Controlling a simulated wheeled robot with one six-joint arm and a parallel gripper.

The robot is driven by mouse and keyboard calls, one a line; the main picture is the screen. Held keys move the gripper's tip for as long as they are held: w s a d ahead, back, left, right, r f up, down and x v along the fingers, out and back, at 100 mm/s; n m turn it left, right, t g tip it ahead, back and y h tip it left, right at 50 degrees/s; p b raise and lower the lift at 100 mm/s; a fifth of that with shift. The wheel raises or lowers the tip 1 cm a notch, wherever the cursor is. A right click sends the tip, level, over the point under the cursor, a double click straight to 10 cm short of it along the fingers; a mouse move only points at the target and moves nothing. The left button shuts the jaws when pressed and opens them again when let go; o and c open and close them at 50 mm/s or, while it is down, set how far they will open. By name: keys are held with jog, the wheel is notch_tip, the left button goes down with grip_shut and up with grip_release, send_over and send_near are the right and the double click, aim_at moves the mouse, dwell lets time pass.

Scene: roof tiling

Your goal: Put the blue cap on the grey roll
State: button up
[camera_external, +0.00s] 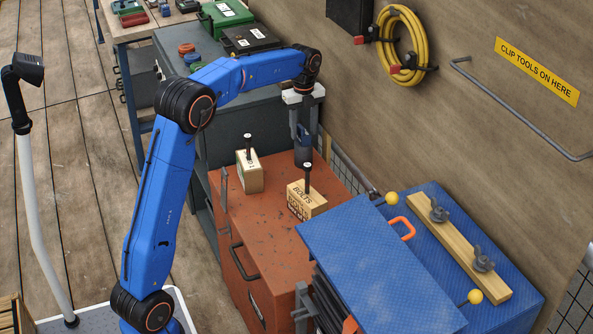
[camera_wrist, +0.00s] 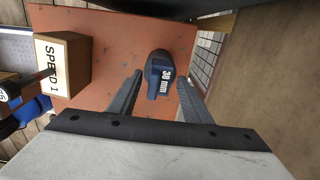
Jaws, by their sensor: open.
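A dark blue-grey piece marked "38 mm" (camera_wrist: 160,68) stands on the orange cabinet top (camera_external: 262,228), near its back edge. It also shows in the external view (camera_external: 303,156). I cannot tell for sure whether it is the blue cap. My gripper (camera_external: 304,136) is open above it, pointing down. In the wrist view the fingertips (camera_wrist: 160,78) lie on either side of its near end, with gaps visible. I cannot make out a grey roll with certainty in either view.
A wooden block marked "BOLTS" (camera_external: 305,203) and another block (camera_external: 252,178), each with a black post, stand close by. A blue case (camera_external: 375,265) is at the front right. The wall with a yellow hose (camera_external: 417,45) is behind. The cabinet's front left top is clear.

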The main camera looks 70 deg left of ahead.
notch_tip(320, 180, up, 12)
jog(key=shift+r, duration=0.15)
dwell(0.4)
jog(key=s+d+r+n+t, duration=0.1)
jog(key=s+d+n, duration=0.3)
jog(key=s+d, duration=0.65)
jog(key=s+d+r+n+t, duration=0.15)
jog(key=s+d+n, duration=0.25)
jog(key=s+d, duration=0.65)
jog(key=s+d+f+n, duration=0.3)
jog(key=s+d+f, duration=0.2)
jog(key=s, duration=0.2)
jog(key=s+d+f+n+t, duration=0.1)
jog(key=s+d+f+n, duration=0.2)
jog(key=s+d+f, duration=0.2)
jog(key=s+d+f+n+t, duration=0.1)
jog(key=s+d+f+n, duration=0.3)
jog(key=s, duration=0.7)
notch_tip(320, 180, down, 2)
jog(key=shift+d+f, duration=0.2)
jog(key=shift+d, duration=0.35)
